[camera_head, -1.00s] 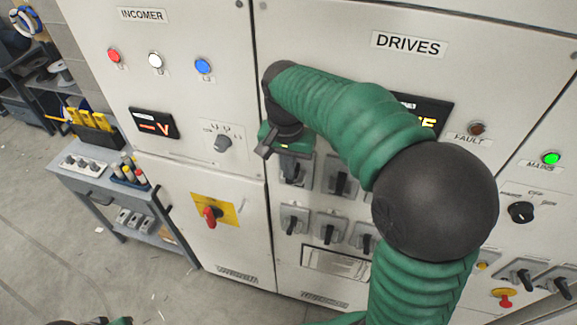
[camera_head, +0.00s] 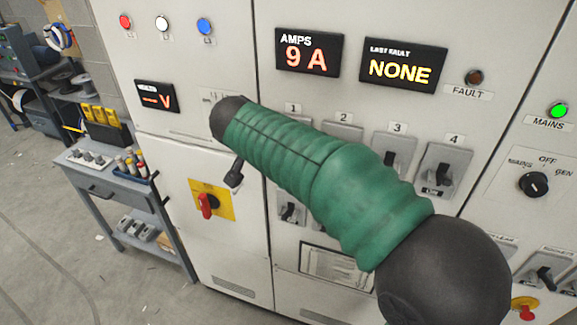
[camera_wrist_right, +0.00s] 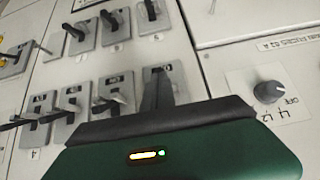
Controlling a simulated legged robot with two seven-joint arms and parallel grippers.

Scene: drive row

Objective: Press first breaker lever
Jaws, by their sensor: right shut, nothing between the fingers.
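The first breaker, labelled 1 (camera_head: 293,119), is mostly hidden behind my right arm in the head view; its lever cannot be seen there. In the right wrist view its grey plate (camera_wrist_right: 152,75) is behind my fingers, and I cannot tell whether they touch the lever. Breakers 2 (camera_head: 344,132), 3 (camera_head: 395,150) and 4 (camera_head: 445,168) have dark levers. My left gripper is out of view.
A second breaker row (camera_head: 291,211) lies below, partly behind my arm. A rotary knob (camera_wrist_right: 267,92) sits beside breaker 1. A red isolator handle (camera_head: 207,204) is at lower left.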

